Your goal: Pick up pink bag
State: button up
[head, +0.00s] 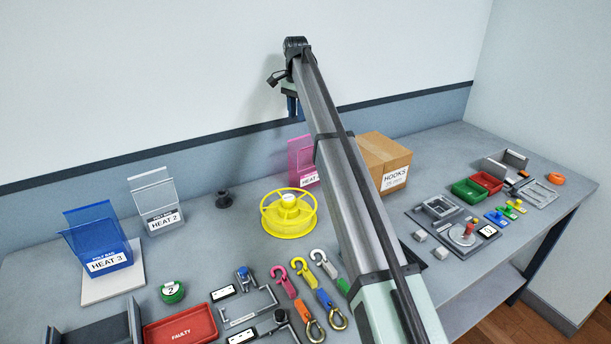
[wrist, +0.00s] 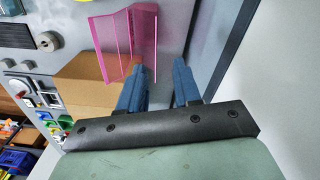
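The pink bag (head: 300,160) stands open on the bench near the back wall, with a white label reading "HEAT" partly hidden by my arm. In the wrist view the pink bag (wrist: 117,45) shows just beyond my fingertips, slightly to their left. My gripper (head: 292,106) is raised above the back of the bench, over the pink bag. In the wrist view my gripper (wrist: 157,65) has two blue fingers set apart, with nothing between them. I cannot tell the exact height gap to the bag.
A cardboard box (head: 388,158) labelled HOOKS stands right of the pink bag. A yellow spool (head: 288,213) lies in front. The clear bag (head: 158,203) and blue bag (head: 98,243) stand to the left. The wall is close behind. Several hooks (head: 300,270) lie at the front.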

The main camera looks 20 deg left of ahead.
jog(key=m, duration=0.2)
send_near(300, 148)
notch_tip(300, 148, down, 5)
jog(key=a, duration=0.1)
jog(key=shift+m, duration=0.3)
jog(key=shift+d+f, duration=0.2)
jog(key=shift+f, duration=1.15)
jog(key=shift+d+f, duration=0.2)
jog(key=shift+f, duration=1.1)
jog(key=shift+c, duration=0.4)
grip_shut()
